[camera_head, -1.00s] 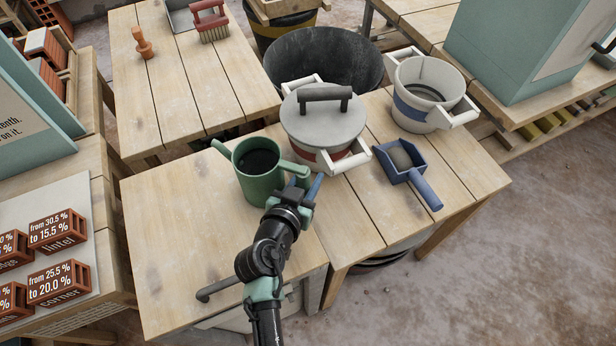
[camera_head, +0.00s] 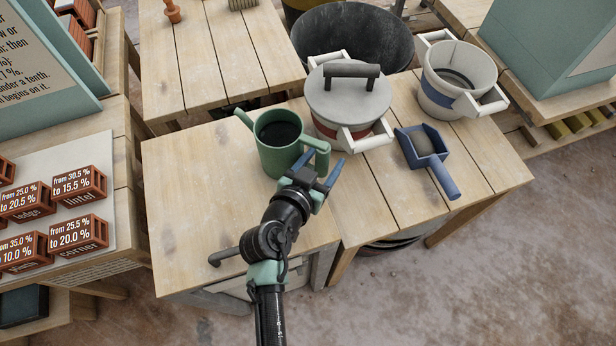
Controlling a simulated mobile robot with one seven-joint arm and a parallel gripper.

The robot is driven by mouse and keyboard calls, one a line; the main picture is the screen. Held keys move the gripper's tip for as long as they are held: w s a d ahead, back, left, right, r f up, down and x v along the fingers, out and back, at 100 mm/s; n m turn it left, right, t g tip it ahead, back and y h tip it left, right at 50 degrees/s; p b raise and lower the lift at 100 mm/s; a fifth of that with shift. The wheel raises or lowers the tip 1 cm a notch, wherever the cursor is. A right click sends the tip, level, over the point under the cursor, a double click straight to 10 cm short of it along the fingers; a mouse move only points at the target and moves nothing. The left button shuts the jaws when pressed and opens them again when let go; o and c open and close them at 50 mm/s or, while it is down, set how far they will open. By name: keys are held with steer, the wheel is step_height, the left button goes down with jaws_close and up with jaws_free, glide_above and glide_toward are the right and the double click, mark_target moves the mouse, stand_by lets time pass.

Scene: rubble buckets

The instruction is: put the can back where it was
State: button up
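The other finger is largely hidden by the handle and my wrist. I cannot tell whether the fingers press on the handle, or whether the can's base touches the table.
A lidded grey bucket (camera_head: 340,104) stands close behind the can. A blue scoop (camera_head: 433,160) and a white bucket with a blue band (camera_head: 438,98) are to the right. A large black tub (camera_head: 385,45) is behind. The table's left part is clear.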

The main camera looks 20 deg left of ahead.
steer(key=v, duration=1)
steer(key=w+d+r+t, duration=0.15)
steer(key=w+r, duration=0.25)
steer(key=r, duration=0.6)
steer(key=w+d+r+t+y, duration=0.1)
steer(key=w+r+t, duration=0.2)
steer(key=r, duration=0.6)
steer(key=w+d+r+t, duration=0.15)
steer(key=w+r, duration=0.25)
steer(key=r, duration=0.6)
steer(key=s+d+r+t+p, duration=0.1)
steer(key=s+r+t, duration=0.1)
steer(key=r, duration=0.8)
steer(key=s+d+r+n+t+y+p, duration=0.1)
steer(key=s+r, duration=0.4)
steer(key=r, duration=0.6)
steer(key=s+d+r+n+t+p, duration=0.1)
steer(key=s+r+t, duration=0.3)
steer(key=r, duration=0.7)
steer(key=shift+d+t+y+p, duration=0.3)
steer(key=shift+d+t+p, duration=0.35)
steer(key=shift+d, duration=0.1)
